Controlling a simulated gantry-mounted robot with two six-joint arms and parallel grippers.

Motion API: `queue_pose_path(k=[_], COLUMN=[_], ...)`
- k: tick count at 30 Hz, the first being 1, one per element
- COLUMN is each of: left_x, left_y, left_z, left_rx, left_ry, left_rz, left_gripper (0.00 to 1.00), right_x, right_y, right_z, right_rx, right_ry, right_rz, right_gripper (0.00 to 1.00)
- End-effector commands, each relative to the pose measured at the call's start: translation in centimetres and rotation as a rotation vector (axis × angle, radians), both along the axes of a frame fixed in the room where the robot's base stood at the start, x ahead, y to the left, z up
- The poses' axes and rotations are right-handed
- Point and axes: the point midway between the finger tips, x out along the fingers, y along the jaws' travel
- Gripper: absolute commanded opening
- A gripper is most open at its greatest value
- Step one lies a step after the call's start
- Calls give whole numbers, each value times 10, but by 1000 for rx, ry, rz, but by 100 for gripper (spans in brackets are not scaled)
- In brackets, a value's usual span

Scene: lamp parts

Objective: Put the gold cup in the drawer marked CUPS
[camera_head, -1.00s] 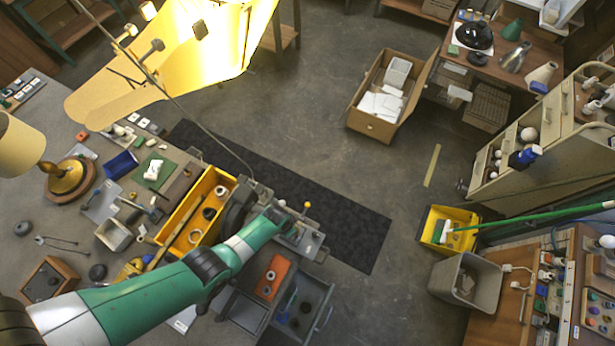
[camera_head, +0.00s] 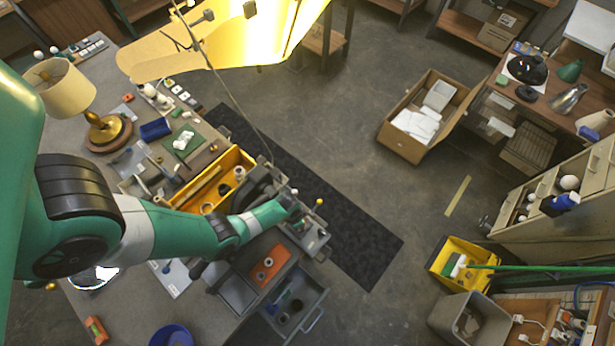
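I cannot pick out the gold cup for certain; a small gold piece (camera_head: 159,200) shows behind my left arm, partly hidden. An open grey drawer (camera_head: 315,322) with dark round parts inside stands at the bottom centre. I cannot read a CUPS label on it. My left arm reaches from the left across the bench, ending near a grey metal fixture (camera_head: 312,240) at the bench's right end. The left gripper (camera_head: 292,203) is small and dark there, against dark parts; its fingers cannot be made out. My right gripper is not in view.
A yellow bin (camera_head: 240,157) lies behind the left arm. An orange block (camera_head: 268,267) with holes sits beside the drawer. A brass table lamp (camera_head: 103,130) stands far left, and a bright yellow shade hangs above. A blue bowl (camera_head: 172,337) is at the bottom.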

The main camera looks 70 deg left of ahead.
Motion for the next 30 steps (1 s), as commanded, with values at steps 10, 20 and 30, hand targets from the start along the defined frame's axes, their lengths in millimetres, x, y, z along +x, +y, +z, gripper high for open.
queue_pose_path(k=[10, 20, 30], left_x=[1, 1, 1], left_y=[0, 0, 0], left_z=[-3, -3, -3], left_rx=[0, 0, 0], left_ry=[-1, -1, -1], left_rz=[0, 0, 0], left_gripper=[89, 30, 0], right_x=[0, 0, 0], right_y=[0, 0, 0], right_z=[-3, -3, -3], right_rx=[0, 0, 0], right_ry=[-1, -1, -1], right_rz=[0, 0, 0], right_gripper=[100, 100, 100])
